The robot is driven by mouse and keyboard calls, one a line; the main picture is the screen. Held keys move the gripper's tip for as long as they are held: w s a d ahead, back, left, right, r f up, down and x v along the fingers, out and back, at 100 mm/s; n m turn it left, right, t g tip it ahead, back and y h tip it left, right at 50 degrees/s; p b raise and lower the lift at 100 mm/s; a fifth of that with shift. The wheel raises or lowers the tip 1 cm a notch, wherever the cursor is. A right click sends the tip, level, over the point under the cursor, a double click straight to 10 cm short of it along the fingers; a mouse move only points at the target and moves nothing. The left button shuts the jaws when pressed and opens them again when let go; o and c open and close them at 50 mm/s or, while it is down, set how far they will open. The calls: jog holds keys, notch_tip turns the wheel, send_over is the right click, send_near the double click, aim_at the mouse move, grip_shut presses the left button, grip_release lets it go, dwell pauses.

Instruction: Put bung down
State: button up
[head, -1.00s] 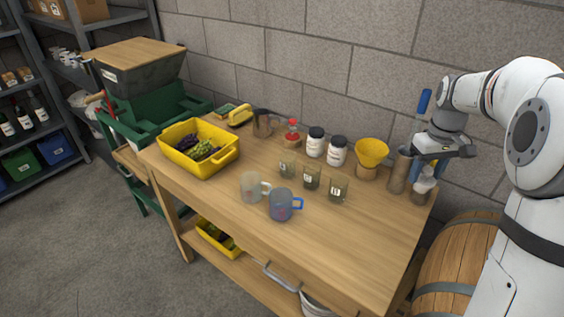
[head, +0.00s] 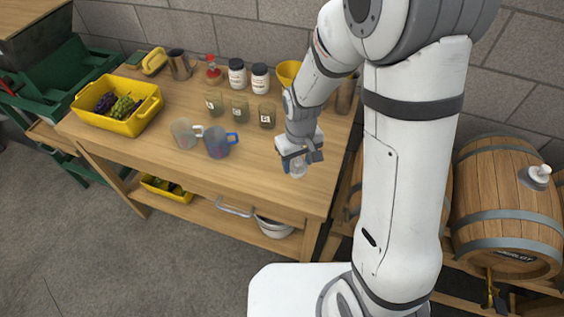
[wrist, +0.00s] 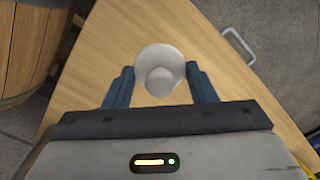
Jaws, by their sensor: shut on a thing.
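The bung (wrist: 160,58) is pale white with a wide round rim and a smaller round knob, seen from above in the wrist view. My gripper (wrist: 159,80) is shut on it, with one blue finger on each side. In the head view my gripper (head: 297,160) points down over the front right part of the wooden workbench (head: 262,168). The bung (head: 298,172) shows pale and small below the fingers. I cannot tell whether its underside touches the bench top.
A blue-handled jug (head: 218,146), a clear jug (head: 185,133) and several labelled glasses stand left of my gripper. A yellow funnel (head: 288,72) is behind, partly hidden by my arm. Bench top around the bung is bare.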

aim_at(297, 174)
jog(key=shift+f, duration=3.1)
jog(key=shift+f, duration=0.2)
jog(key=o, duration=1)
jog(key=shift+r, duration=0.1)
jog(key=shift+c, duration=0.2)
